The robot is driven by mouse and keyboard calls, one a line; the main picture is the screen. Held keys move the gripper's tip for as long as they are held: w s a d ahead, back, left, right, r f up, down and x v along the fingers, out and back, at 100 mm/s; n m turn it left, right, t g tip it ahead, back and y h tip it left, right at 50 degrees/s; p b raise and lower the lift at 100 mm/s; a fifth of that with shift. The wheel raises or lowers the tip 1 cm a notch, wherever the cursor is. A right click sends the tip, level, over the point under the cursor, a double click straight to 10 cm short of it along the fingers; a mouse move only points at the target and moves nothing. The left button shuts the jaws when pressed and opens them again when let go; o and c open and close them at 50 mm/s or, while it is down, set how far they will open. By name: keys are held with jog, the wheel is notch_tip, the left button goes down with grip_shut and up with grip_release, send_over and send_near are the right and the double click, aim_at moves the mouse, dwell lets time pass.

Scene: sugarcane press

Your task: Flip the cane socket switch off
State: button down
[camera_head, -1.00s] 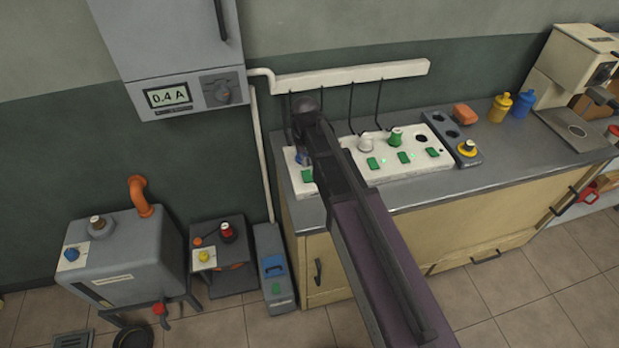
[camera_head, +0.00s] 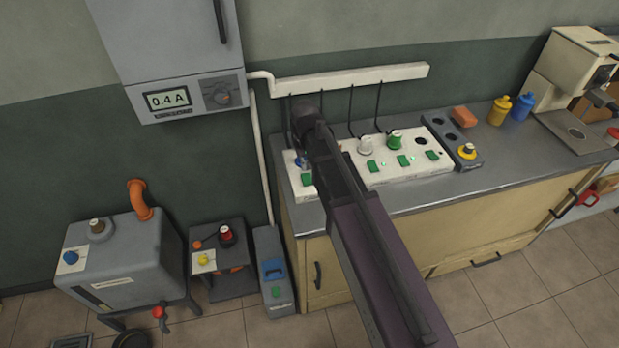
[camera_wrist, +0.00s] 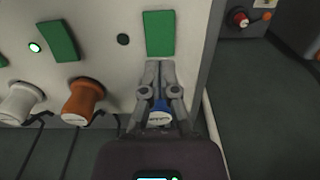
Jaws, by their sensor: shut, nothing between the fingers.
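A white socket board (camera_head: 375,178) with green switches, plugs and small lamps lies on the counter. The wrist view shows its end with a green switch (camera_wrist: 158,33), a blue plug (camera_wrist: 160,116), an orange plug (camera_wrist: 83,100) and a white plug (camera_wrist: 20,102). My gripper (camera_wrist: 159,63) is shut and empty. Its fingertips are at the edge of the green switch in line with the blue plug; contact is unclear. The lamp (camera_wrist: 123,67) beside that switch is dark; the lamp (camera_wrist: 35,47) by the neighbouring switch glows green. My arm hides the board's middle in the head view.
A grey wall box (camera_head: 170,55) reads 0.4 A. Black cables run from a white wall duct (camera_head: 350,77) down to the plugs. A grey tank (camera_head: 130,260) and small machines stand on the floor at left. Bottles (camera_head: 499,110) stand at the counter's back right.

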aim_at(308, 176)
jog(key=shift+f+b, duration=1.4)
dwell(1.8)
jog(key=shift+r, duration=0.1)
jog(key=shift+r+p, duration=3.45)
jog(key=shift+p, duration=0.1)
jog(key=shift+s+d, duration=0.15)
jog(key=shift+d, duration=0.15)
jog(key=s+d+m, duration=0.1)
jog(key=s+d, duration=0.5)
jog(key=d, duration=0.3)
jog(key=s+d+m, duration=0.2)
jog(key=s+d, duration=0.5)
jog(key=d, duration=0.3)
jog(key=shift+s+d, duration=0.15)
jog(key=shift+d, duration=0.1)
